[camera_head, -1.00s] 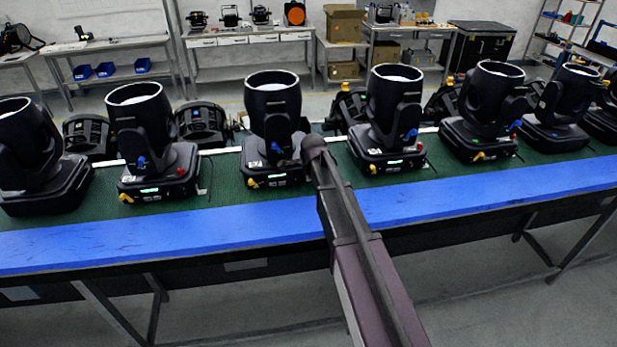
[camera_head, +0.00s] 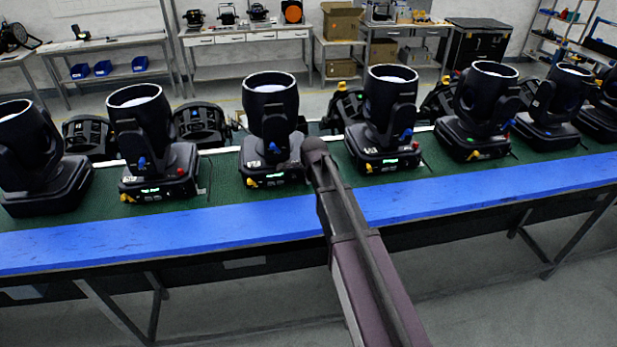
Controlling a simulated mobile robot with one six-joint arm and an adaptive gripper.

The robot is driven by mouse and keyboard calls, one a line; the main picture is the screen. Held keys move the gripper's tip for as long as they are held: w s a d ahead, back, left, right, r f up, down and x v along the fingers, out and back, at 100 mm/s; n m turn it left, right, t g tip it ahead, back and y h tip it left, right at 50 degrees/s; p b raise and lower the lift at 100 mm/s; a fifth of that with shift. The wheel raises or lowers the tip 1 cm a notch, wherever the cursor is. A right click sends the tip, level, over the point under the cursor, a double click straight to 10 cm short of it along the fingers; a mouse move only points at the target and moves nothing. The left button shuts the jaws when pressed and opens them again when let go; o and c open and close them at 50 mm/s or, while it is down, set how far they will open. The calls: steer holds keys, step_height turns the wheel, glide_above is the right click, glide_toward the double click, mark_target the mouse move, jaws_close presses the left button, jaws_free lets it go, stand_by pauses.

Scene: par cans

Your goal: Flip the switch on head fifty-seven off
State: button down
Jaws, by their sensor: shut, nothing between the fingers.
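Several black moving heads stand in a row on the green-topped bench (camera_head: 225,185). They include one at far left (camera_head: 40,165), one left of centre (camera_head: 150,150), one at centre (camera_head: 270,125), one right of centre (camera_head: 385,115) and one further right (camera_head: 485,110). Small lit panels and coloured knobs show on several bases. Their labels are too small to read, so I cannot tell which is head fifty-seven. My arm reaches up from the bottom to the right side of the centre head's base. Its dark rounded end overlaps that base in the picture; contact cannot be told. My gripper's fingers are not visible.
A blue strip (camera_head: 170,235) runs along the bench's front edge. More dark fixtures (camera_head: 200,125) stand behind the row. Work tables, cardboard boxes (camera_head: 342,22) and a black case (camera_head: 478,42) stand at the back. The floor before the bench is clear.

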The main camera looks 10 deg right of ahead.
steer(key=p+v, duration=0.7)
steer(key=v, duration=0.1)
steer(key=shift+w+r, duration=0.2)
steer(key=shift+r, duration=0.1)
steer(key=shift+f, duration=0.1)
stand_by(0.4)
